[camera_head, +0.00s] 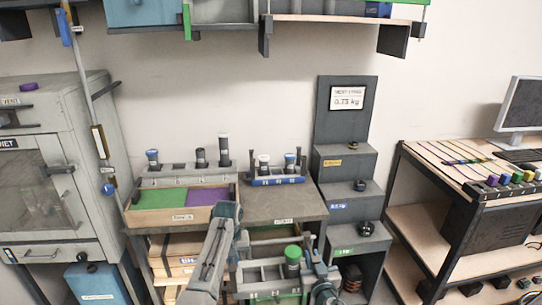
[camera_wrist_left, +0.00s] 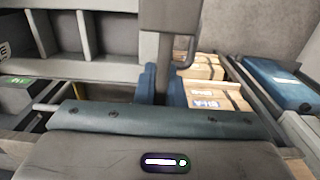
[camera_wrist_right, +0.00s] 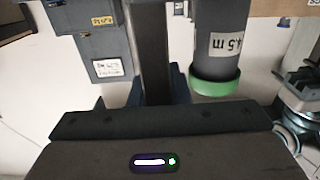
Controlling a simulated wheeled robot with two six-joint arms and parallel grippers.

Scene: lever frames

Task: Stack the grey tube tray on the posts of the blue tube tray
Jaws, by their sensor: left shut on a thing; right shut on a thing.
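The blue tube tray (camera_head: 278,181) stands on the back of the worktop, with upright posts at its ends and blue- and white-capped tubes in it. The grey tube tray (camera_head: 262,275) is held in front of and below it, near the bottom of the head view. A green-capped tube (camera_head: 292,262) stands in its right part, and also shows in the right wrist view (camera_wrist_right: 218,55). My left gripper (camera_wrist_left: 160,85) is shut on an upright end part of the grey tray (camera_wrist_left: 85,62). My right gripper (camera_wrist_right: 154,85) is shut on the other end.
A shallow box with green and purple sections (camera_head: 182,215) sits on the worktop's left, before a grey rack with tubes (camera_head: 186,172). Grey steps (camera_head: 348,195) rise at right. Worktop (camera_head: 275,207) in front of the blue tray is clear.

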